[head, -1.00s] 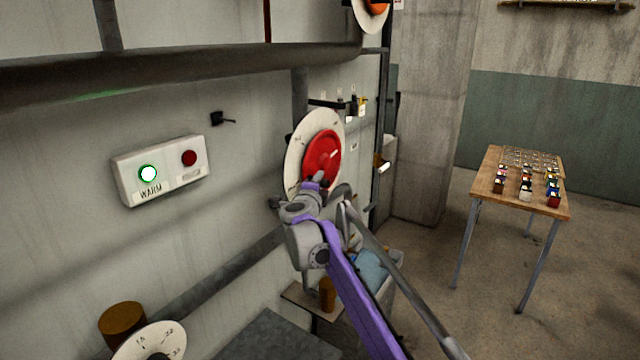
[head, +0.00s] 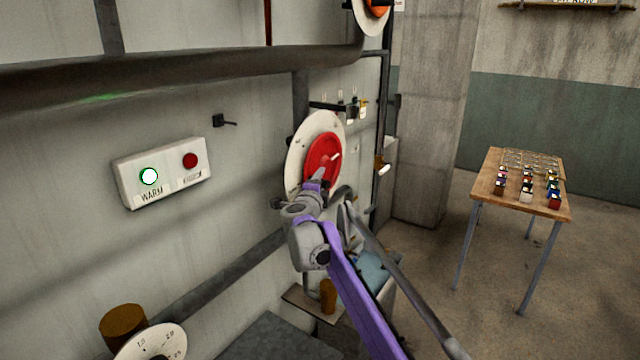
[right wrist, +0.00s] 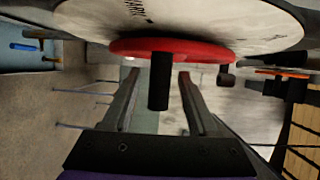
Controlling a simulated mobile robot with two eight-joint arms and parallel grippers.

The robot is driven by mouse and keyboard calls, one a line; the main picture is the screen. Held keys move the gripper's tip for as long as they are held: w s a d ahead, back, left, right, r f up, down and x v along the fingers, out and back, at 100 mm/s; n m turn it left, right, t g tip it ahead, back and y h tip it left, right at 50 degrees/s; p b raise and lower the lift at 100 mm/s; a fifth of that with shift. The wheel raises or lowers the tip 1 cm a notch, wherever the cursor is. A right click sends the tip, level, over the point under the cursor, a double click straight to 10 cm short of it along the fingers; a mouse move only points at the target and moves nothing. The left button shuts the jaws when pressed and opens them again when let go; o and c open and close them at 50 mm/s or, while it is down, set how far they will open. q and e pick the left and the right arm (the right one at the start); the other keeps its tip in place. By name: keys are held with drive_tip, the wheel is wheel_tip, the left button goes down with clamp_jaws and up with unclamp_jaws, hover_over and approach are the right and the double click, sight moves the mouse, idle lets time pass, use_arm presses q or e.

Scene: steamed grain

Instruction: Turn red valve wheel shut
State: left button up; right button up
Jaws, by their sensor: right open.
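The red valve wheel (head: 322,152) is mounted on a round white dial plate (head: 298,160) on the wall. A short light mark shows on the wheel's face. In the right wrist view, the wheel (right wrist: 205,53) is seen edge-on below the white plate (right wrist: 225,22). A black peg (right wrist: 159,85) sticks out from it towards me. My right gripper (right wrist: 158,75) is open, with one finger on each side of the peg and a gap on both sides. In the head view my right gripper (head: 318,181) covers the lower part of the wheel. My left gripper is out of view.
A wall box with a lit WARM lamp (head: 149,176) and a red button (head: 190,160) is left of the wheel. A thick pipe (head: 190,65) runs above. A wooden table (head: 484,203) with small coloured items stands right, with open floor around it.

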drive_tip(key=shift+s+a+f, duration=0.1)
drive_tip(key=shift+s+a, duration=0.05)
drive_tip(key=shift+s, duration=0.4)
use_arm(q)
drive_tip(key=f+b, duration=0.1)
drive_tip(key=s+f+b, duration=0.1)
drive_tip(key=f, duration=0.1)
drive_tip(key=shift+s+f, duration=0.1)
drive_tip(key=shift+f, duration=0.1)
use_arm(e)
drive_tip(key=v, duration=0.9)
drive_tip(key=shift+s, duration=0.4)
